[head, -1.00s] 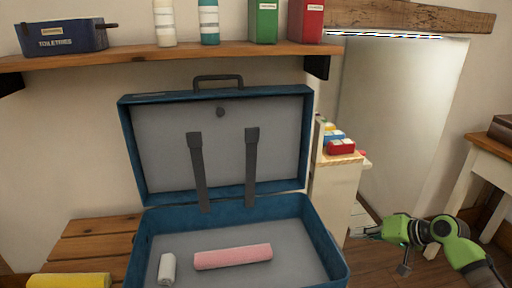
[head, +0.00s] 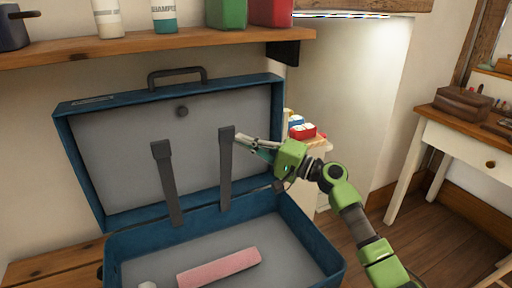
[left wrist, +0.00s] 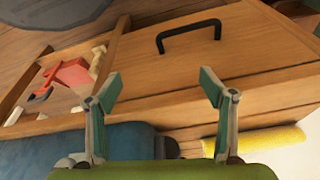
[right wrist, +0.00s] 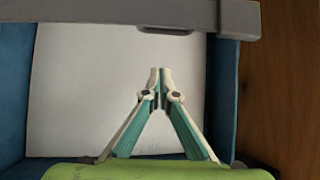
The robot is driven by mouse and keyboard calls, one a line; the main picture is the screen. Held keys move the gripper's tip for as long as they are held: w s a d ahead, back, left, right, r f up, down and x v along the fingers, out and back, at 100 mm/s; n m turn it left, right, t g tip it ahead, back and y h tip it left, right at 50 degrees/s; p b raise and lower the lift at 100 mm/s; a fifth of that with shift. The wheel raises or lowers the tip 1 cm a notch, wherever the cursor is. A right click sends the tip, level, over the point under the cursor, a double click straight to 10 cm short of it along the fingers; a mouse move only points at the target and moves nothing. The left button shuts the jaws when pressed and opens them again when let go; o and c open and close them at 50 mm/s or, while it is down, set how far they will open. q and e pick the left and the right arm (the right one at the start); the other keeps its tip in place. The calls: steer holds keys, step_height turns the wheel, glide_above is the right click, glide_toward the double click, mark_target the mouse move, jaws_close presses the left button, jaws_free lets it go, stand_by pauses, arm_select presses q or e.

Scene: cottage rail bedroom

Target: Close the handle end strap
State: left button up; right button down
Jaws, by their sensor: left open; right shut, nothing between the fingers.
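A blue suitcase (head: 270,80) stands open with its lid upright and a black handle (head: 177,74) on top. Two dark grey straps hang from the lid: a left strap (head: 168,185) and a right strap (head: 226,175). I cannot tell which is the handle end strap. My right gripper (head: 238,137) is shut and empty beside the right strap's upper end; contact is unclear. In the right wrist view a grey strap (right wrist: 110,22) crosses beyond the fingertips (right wrist: 161,74), apart from them in the picture. My left gripper (left wrist: 160,85) is open and empty, outside the head view.
A pink roll (head: 219,267) lies in the suitcase. A shelf (head: 150,46) with bottles and boxes runs above the lid. A yellow roll (left wrist: 255,138) and a wooden surface with a black handle (left wrist: 188,35) are near my left gripper. A desk (head: 455,135) stands at right.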

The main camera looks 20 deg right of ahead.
mark_target(224, 172)
steer(key=shift+s+a+f, duration=0.1)
steer(key=shift+s+a, duration=0.2)
steer(key=shift+a, duration=0.7)
steer(key=shift+s+a+f, duration=0.1)
steer(key=shift+s+a, duration=0.15)
steer(key=shift+a, duration=0.75)
